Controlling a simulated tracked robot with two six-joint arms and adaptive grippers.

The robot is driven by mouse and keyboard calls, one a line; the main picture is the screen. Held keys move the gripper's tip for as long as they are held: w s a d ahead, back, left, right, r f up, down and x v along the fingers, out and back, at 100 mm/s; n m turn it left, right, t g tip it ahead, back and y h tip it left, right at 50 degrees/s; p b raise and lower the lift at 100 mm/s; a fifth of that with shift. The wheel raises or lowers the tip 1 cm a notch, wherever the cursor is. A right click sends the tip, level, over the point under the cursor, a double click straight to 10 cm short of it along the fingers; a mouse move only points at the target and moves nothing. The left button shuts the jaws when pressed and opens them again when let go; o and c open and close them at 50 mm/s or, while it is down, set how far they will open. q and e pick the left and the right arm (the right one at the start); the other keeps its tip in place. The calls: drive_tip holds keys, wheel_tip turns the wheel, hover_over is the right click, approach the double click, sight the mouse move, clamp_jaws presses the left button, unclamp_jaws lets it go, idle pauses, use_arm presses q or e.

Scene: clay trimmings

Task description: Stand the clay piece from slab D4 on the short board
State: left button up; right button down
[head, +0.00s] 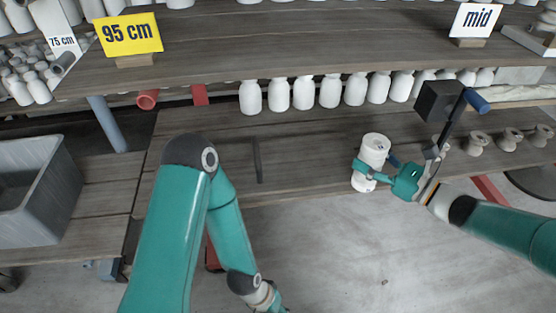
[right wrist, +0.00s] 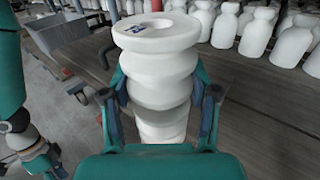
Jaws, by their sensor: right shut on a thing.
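A white, ribbed clay piece (head: 374,152) is held upright in my right gripper (head: 368,172), at the front edge of the lower boards. In the right wrist view the piece (right wrist: 158,85) stands between the two fingers, which press on its sides. Its flat round top has a hole and a small dark mark. Its foot is hidden by the gripper in that view. My left gripper (head: 277,303) is at the bottom edge of the head view, mostly cut off, so its fingers cannot be judged. No slab label D4 is readable, and I cannot tell which board is the short one.
A yellow "95 cm" sign (head: 128,33), a white "75 cm" sign (head: 62,42) and a "mid" sign (head: 474,20) stand above. White bottle-shaped pieces (head: 304,92) line the lower shelf (head: 310,135). Spool-shaped pieces (head: 511,138) stand right. A grey bin (head: 35,190) is left.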

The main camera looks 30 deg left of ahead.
drive_tip(key=f+b+x, duration=0.1)
drive_tip(key=b+x, duration=0.1)
drive_tip(key=x, duration=0.3)
drive_tip(key=f+b+x, duration=0.1)
drive_tip(key=b+x, duration=0.1)
drive_tip(key=x, duration=0.4)
drive_tip(key=f+b+x, duration=0.1)
drive_tip(key=b+x, duration=0.1)
drive_tip(key=x, duration=0.4)
drive_tip(key=shift+w+d+f, duration=0.1)
drive_tip(key=shift+w+f, duration=0.1)
drive_tip(key=shift+w, duration=0.05)
drive_tip(key=shift+r, duration=0.1)
drive_tip(key=shift+c, duration=1.4)
unclamp_jaws()
drive_tip(key=shift+d, duration=0.1)
